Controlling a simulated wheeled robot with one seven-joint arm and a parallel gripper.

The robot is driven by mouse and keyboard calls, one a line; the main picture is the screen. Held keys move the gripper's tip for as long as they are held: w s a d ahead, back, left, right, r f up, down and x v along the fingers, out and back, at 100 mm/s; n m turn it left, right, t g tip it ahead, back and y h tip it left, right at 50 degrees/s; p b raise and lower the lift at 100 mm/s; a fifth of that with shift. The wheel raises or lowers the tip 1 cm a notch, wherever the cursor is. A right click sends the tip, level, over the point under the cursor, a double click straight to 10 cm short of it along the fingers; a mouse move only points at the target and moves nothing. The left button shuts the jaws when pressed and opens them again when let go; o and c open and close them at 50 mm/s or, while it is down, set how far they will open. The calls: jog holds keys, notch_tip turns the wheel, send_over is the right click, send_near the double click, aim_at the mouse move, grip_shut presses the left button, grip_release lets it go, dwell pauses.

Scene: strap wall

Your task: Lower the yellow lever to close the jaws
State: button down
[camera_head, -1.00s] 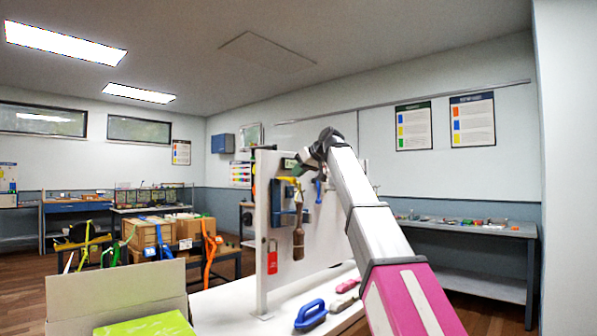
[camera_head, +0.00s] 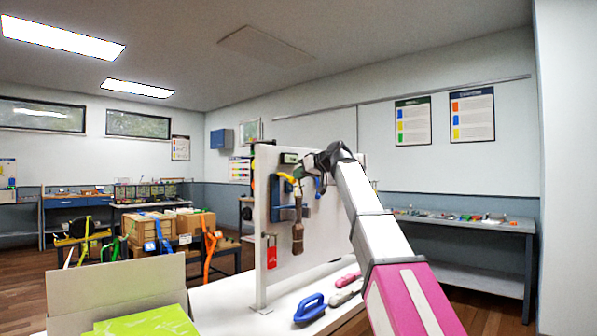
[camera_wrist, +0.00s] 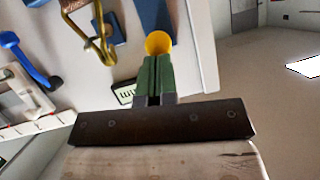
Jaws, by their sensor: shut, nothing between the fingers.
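The yellow lever (camera_head: 287,177) sticks out from a blue fixture (camera_head: 283,196) on the white upright panel (camera_head: 272,235). In the wrist view its round yellow end (camera_wrist: 158,42) lies right at my fingertips. My gripper (camera_wrist: 154,62) has its green fingers pressed together with nothing between them. The fingertips overlap the lower edge of the yellow end in the picture; I cannot tell whether they touch it. In the head view my gripper (camera_head: 300,170) is beside the lever and partly covered by my wrist. The jaws cannot be made out clearly.
A brush (camera_head: 298,238) and a red tag (camera_head: 271,252) hang on the panel below. A brass hook (camera_wrist: 103,40) and a blue handle (camera_wrist: 25,62) are close by in the wrist view. A blue-handled tool (camera_head: 310,308) lies on the white bench. An open carton (camera_head: 115,285) stands front left.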

jog(key=w+a+f+t+y, duration=0.1)
jog(key=a+f+y, duration=0.1)
jog(key=f, duration=0.4)
jog(key=w+a+f+t+y, duration=0.2)
jog(key=f, duration=0.3)
jog(key=shift+f+n+y, duration=0.3)
jog(key=shift+f+y, duration=0.1)
dwell(0.4)
jog(key=shift+w+a, duration=0.1)
dwell(0.4)
